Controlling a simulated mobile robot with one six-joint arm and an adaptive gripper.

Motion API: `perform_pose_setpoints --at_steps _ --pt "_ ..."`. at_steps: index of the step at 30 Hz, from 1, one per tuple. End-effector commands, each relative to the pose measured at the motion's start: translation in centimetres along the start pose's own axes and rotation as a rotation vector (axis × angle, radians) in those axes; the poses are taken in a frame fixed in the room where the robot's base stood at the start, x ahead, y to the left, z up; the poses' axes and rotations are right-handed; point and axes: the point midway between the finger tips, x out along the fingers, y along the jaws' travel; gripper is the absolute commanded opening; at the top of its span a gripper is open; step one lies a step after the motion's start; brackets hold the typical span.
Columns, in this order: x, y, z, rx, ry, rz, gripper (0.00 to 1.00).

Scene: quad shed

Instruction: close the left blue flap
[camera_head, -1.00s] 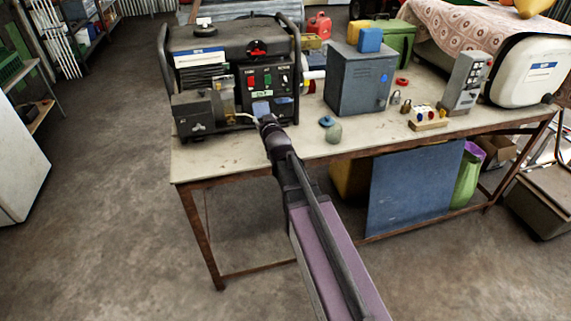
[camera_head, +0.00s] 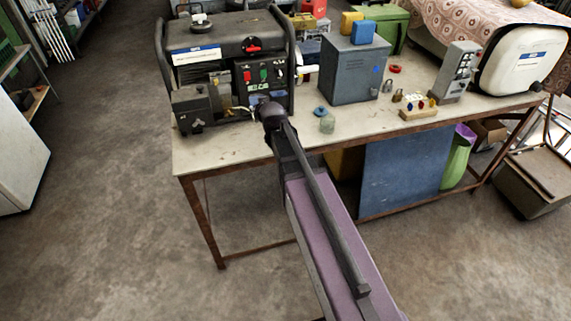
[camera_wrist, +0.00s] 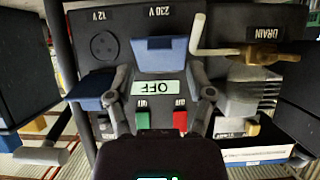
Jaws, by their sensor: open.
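The generator (camera_head: 215,50) stands on the bench's left end. My gripper (camera_head: 268,108) is at the lower part of its control panel. In the wrist view, which shows the panel upside down, my gripper (camera_wrist: 161,88) is open, with its fingers apart around the OFF label (camera_wrist: 158,87). The blue flap under 230 V (camera_wrist: 163,58) lies between and just beyond the fingertips. No socket shows there; I cannot tell if it is fully flat. The other blue flap, by 12 V (camera_wrist: 92,88), sticks out, with its round socket (camera_wrist: 104,45) exposed. Contact with either flap is unclear.
Red and green switches (camera_wrist: 180,121) sit close to my gripper. A pale lever (camera_wrist: 199,38) and a brass drain tap (camera_wrist: 262,55) lie beside the panel.

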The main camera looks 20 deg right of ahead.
Motion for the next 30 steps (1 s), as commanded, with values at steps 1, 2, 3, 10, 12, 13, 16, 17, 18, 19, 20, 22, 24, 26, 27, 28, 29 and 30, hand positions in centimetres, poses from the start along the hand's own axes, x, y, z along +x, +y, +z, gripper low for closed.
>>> perform_pose_setpoints --at_steps 1,2,3,10,12,13,16,17,18,19,20,22,24,26,27,28,29,30 --pt "-0.2 0.0 -0.6 0.0 -0.017 0.0 0.69" --pt "-0.3 0.0 -0.7 0.0 -0.029 0.0 0.69" --pt "-0.3 0.0 -0.8 0.0 -0.042 0.0 0.69" --pt "-0.6 0.0 -1.3 0.0 -0.128 0.0 0.69" --pt "-0.6 0.0 -1.5 0.0 -0.155 0.0 0.69" --pt "-0.6 0.0 -1.6 0.0 -0.166 0.0 0.69" --pt "-0.7 0.0 -1.8 0.0 -0.205 0.0 0.69" --pt "-0.8 0.0 -1.9 0.0 -0.217 0.0 0.69" --pt "-0.8 0.0 -2.0 0.0 -0.233 0.0 0.69" --pt "-0.8 0.0 -2.1 0.0 -0.245 0.0 0.69" --pt "-0.8 0.0 -2.2 0.0 -0.257 0.0 0.69" --pt "-0.9 0.0 -2.4 0.0 -0.286 0.0 0.69" --pt "-0.9 0.0 -2.6 0.0 -0.315 0.0 0.69" --pt "-0.9 0.0 -2.8 0.0 -0.342 0.0 0.69" --pt "-1.0 0.0 -2.9 0.0 -0.358 0.0 0.69" --pt "-1.0 0.0 -3.0 0.0 -0.372 0.0 0.69" --pt "-1.0 0.0 -3.1 0.0 -0.384 0.0 0.69" --pt "-1.0 0.0 -3.2 0.0 -0.404 0.0 0.69"
